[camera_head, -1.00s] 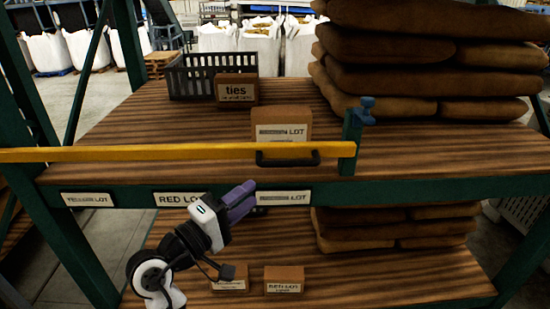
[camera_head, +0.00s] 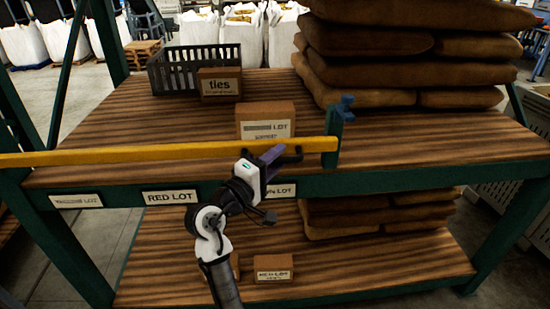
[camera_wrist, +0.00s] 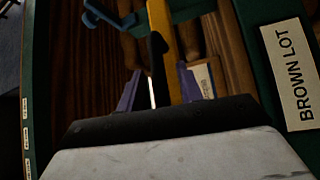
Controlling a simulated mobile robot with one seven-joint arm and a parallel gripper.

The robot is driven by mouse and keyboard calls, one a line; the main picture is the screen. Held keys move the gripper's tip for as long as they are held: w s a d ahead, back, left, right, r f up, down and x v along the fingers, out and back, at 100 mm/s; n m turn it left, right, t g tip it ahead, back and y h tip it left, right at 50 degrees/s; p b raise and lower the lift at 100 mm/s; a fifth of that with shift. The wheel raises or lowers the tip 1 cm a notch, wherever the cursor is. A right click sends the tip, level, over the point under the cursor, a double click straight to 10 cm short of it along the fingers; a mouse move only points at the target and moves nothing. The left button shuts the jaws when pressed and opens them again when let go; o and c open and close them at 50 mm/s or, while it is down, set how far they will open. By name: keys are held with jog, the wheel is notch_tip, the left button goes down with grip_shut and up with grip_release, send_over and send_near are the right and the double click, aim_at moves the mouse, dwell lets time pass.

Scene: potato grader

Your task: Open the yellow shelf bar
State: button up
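The yellow shelf bar (camera_head: 150,153) lies level across the front of the upper shelf, its right end at a short green post (camera_head: 334,135) with a blue knob. The bar also shows in the wrist view (camera_wrist: 186,42). My gripper (camera_head: 272,157) is at the bar's dark handle (camera_head: 290,155), near the bar's right end, and partly hides it. In the wrist view my gripper (camera_wrist: 160,76) has its two purple fingers apart. The dark handle (camera_wrist: 157,52) appears between or just beyond the fingertips; I cannot tell whether they touch it.
Brown sacks (camera_head: 410,60) are stacked at the right of the upper shelf. A dark crate (camera_head: 195,70), a "ties" box (camera_head: 219,85) and a lot box (camera_head: 265,115) stand behind the bar. The green shelf edge (camera_head: 400,180) with labels runs below it.

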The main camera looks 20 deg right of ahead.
grip_shut()
jog(key=shift+s, duration=0.1)
dwell(0.4)
